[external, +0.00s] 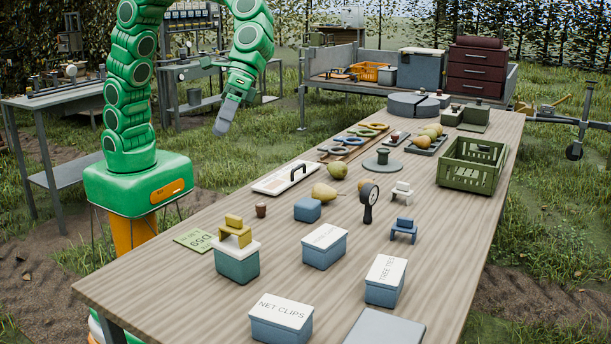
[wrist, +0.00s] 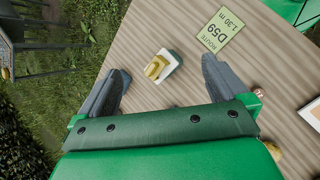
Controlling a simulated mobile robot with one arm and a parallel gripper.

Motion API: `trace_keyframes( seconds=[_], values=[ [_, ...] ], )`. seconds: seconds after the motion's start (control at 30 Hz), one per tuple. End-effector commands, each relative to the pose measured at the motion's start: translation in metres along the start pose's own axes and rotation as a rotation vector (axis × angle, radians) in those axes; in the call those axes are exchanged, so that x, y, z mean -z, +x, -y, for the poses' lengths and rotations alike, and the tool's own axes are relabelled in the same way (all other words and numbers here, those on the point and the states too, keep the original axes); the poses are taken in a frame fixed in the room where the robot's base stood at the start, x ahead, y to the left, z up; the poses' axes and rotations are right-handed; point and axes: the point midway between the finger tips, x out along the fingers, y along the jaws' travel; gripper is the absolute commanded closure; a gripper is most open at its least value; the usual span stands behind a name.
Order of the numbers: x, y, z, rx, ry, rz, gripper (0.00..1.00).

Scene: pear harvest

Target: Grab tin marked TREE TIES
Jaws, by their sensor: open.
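The tin marked TREE TIES (external: 385,281) is a blue box with a white lid, upright on the wooden table, right of centre near the front in the external view. It is not visible in the wrist view. My gripper (external: 223,126) is raised off the table's left edge, far from the tin and pointing down. In the wrist view my gripper (wrist: 157,88) has its two grey fingers spread wide with nothing held. The teal tin with a yellow block on its lid (wrist: 160,67) shows beyond and between the fingers.
A green crate (external: 472,164) stands farther back.

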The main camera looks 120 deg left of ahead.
Motion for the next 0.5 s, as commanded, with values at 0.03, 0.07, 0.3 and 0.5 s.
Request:
trace_keyframes(
  seconds=[0.03, 0.07, 0.3, 0.5],
  values=[
    [0.01, 0.002, -0.008, -0.017, -0.027, 0.01, 0.0],
    [0.015, 0.004, -0.013, -0.026, -0.042, 0.015, 0.0],
    [0.06, 0.011, -0.049, -0.107, -0.17, 0.057, 0.0],
    [0.099, 0.018, -0.075, -0.171, -0.275, 0.091, 0.0]
  ],
)
